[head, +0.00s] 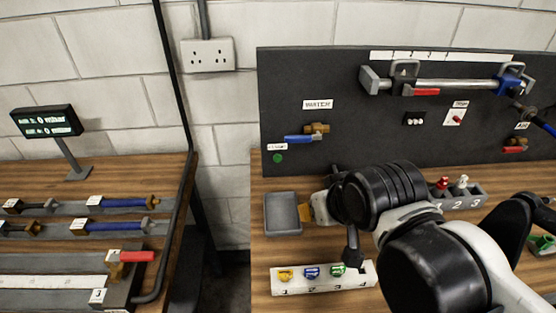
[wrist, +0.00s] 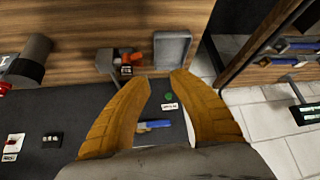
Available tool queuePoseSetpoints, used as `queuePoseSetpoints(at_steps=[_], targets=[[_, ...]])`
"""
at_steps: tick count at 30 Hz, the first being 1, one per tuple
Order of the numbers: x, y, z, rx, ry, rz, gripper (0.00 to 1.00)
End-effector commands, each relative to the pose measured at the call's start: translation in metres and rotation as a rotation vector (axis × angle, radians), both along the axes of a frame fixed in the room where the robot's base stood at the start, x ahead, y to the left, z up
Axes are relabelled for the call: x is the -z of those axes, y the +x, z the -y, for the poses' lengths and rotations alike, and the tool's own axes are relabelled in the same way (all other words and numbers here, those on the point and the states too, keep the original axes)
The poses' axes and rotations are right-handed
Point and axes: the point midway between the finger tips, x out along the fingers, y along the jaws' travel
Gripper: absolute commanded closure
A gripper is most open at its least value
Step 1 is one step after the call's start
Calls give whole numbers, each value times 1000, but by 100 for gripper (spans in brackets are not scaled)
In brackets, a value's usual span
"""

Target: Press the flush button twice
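The green round button (head: 277,158) is on the lower left of the dark upright panel (head: 350,150), under a small white label. Its print is too small to read surely. The button also shows in the wrist view (wrist: 168,97), between my two tan fingers. My gripper (head: 307,208) is just right of the grey tray in the head view, partly hidden by my wrist. In the wrist view my gripper (wrist: 160,78) is open, with nothing between the fingers. It looks apart from the button.
A blue-handled valve (head: 300,139) is right of the button under a WATER label. The grey tray (head: 283,232) lies on the bench below. A white numbered rack (head: 310,290) stands in front. A left bench (head: 180,172) has a black pole and display (head: 46,122).

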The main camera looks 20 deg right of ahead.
Motion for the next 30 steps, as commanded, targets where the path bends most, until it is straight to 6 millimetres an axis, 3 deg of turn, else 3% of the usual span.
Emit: queuePoseSetpoints(at_steps=[1,2,30], targets=[[0,0,0,0,0,0,92],[0,0,0,0,0,0,100],[0,0,0,0,0,0,100]])
